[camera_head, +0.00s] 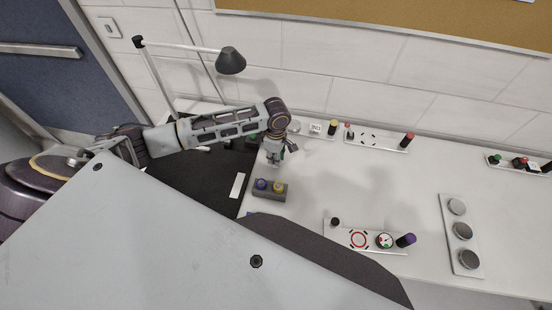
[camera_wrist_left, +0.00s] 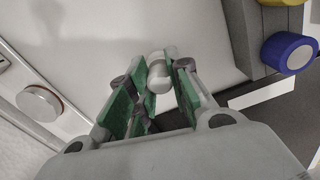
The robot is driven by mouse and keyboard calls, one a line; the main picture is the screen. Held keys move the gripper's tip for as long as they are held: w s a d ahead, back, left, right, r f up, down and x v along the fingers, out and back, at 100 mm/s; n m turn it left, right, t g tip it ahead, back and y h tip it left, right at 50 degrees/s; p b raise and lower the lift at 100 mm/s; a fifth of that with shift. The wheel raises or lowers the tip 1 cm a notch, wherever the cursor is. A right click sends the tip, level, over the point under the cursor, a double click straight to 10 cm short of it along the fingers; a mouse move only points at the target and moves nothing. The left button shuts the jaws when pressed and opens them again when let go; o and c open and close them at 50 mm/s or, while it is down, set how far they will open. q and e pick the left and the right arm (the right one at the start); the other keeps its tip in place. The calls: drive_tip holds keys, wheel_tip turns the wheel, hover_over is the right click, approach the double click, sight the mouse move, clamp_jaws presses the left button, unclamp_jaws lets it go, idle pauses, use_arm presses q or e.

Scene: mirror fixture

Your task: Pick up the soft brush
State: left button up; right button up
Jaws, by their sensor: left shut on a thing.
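My left gripper (camera_head: 273,158) is over the left part of the white table, just behind a grey block (camera_head: 270,189) with a blue and a yellow cap. In the left wrist view its green-padded fingers (camera_wrist_left: 157,88) are shut on a small white and grey rounded piece, which I take for the soft brush (camera_wrist_left: 158,72). Only its end shows between the pads; the rest is hidden, and I cannot make out bristles. In the head view the held piece is too small to tell. My right gripper is not in view.
A white panel (camera_head: 352,248) with a red ring, dial and purple knob lies at the front. A plate with several silver discs (camera_head: 446,205) lies at right. Small panels line the back wall. A black lamp (camera_head: 231,60) stands at back left. The table's middle is clear.

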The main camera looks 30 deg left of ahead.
use_arm(q)
drive_tip(key=shift+r, duration=4.8)
drive_tip(key=shift+o, duration=1.4)
drive_tip(key=c, duration=0.3)
drive_tip(key=shift+s+d+f, duration=0.1)
